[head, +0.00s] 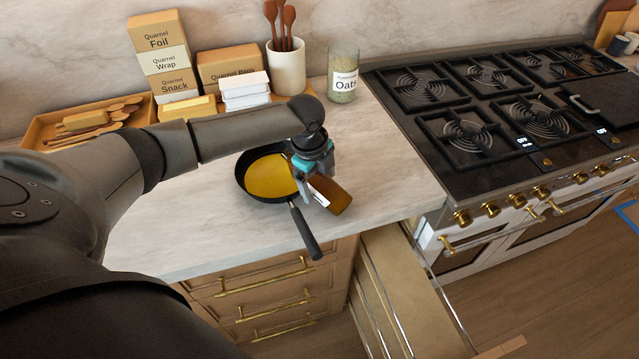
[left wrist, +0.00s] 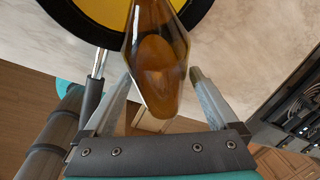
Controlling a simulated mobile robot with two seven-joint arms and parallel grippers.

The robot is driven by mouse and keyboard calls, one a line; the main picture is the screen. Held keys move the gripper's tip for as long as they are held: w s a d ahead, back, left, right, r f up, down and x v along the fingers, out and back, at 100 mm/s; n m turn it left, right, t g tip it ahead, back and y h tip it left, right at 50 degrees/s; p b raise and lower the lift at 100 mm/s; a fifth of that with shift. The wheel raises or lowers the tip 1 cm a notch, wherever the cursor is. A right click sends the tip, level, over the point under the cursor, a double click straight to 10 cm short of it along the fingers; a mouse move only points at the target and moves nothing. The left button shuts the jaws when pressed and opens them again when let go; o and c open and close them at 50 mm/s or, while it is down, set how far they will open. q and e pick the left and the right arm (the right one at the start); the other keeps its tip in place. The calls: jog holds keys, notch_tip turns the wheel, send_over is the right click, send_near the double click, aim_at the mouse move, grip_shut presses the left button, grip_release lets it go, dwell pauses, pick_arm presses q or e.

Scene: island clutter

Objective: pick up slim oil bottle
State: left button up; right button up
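The slim oil bottle (head: 337,198) is amber-brown with a white label and slants beside the frying pan on the counter. In the left wrist view the bottle (left wrist: 158,60) reaches down between my fingers. My left gripper (head: 312,196) is over the bottle and hides part of it. In the left wrist view my left gripper (left wrist: 160,98) is open, one finger on each side of the bottle, with a clear gap at the right finger. Contact at the left finger cannot be told. My right gripper is not in view.
The black frying pan (head: 241,180) with yellow contents is right beside the bottle, its handle (head: 306,232) over the counter edge. Boxes (head: 229,68), a utensil crock (head: 287,72) and an oats jar (head: 343,75) stand behind. The stove (head: 480,110) is right. Counter right of the bottle is clear.

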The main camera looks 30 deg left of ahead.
pick_arm(q)
grip_shut()
dwell(0.6)
jog(key=shift+r, duration=0.1)
